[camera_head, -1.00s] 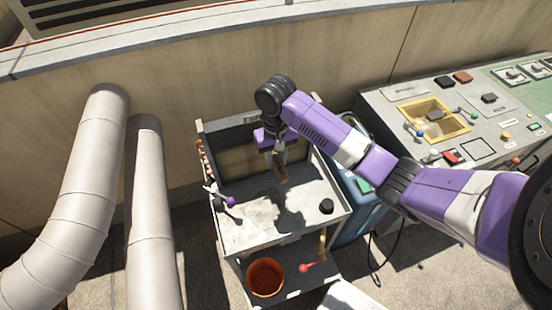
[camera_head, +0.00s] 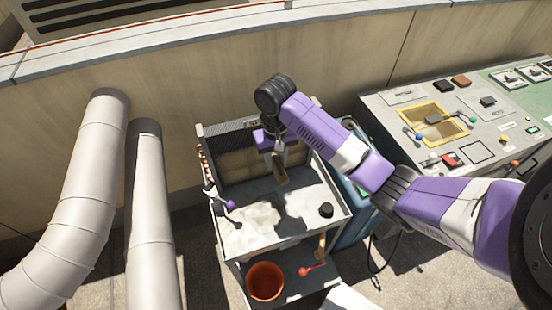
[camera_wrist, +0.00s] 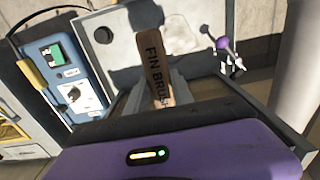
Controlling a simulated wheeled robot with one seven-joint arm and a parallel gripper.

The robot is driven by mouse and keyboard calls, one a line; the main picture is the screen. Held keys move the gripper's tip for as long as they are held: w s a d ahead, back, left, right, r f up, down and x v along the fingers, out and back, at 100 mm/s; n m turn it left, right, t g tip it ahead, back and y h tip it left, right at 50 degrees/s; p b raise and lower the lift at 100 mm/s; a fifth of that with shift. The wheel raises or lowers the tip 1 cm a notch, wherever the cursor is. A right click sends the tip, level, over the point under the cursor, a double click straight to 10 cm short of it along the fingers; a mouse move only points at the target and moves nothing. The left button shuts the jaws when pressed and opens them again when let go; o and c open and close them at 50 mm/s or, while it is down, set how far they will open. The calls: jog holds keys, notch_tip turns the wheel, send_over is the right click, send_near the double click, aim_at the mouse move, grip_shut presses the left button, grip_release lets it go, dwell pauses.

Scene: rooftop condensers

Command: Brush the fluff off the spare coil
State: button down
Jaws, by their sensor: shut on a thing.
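My gripper (camera_head: 280,160) is shut on a wooden brush (camera_head: 280,176), held above the top of a grey cart (camera_head: 300,222). In the wrist view the brush (camera_wrist: 155,65) reads "FIN BRUSH" and sits between my fingers (camera_wrist: 163,92). An upright framed panel (camera_head: 232,133) with a dark ribbed top band stands at the cart's back, partly behind my gripper. It looks like the spare coil, but its label is too small to read fully. Pale patches (camera_head: 255,222) lie on the cart top; I cannot tell whether they are fluff. Bristle contact is not visible.
A purple-ended tool (camera_head: 229,204) is at the cart's left edge, and a black round thing (camera_head: 326,210) is at right. An orange pot (camera_head: 265,281) stands on the lower shelf. Pipes (camera_head: 150,220) rise at left; a control bench (camera_head: 470,120) is at right.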

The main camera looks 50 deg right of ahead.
aim_at(281, 173)
jog(key=shift+f+b, duration=0.45)
jog(key=shift+f, duration=0.8)
jog(key=shift+r+p, duration=1.15)
jog(key=shift+r, duration=0.2)
jog(key=shift+w+r, duration=0.1)
jog(key=shift+r, duration=0.75)
jog(key=shift+s+a, duration=0.65)
jog(key=shift+s, duration=0.3)
jog(key=shift+s+a, duration=0.6)
jog(key=shift+s, duration=0.35)
jog(key=c, duration=1.9)
grip_release()
grip_shut()
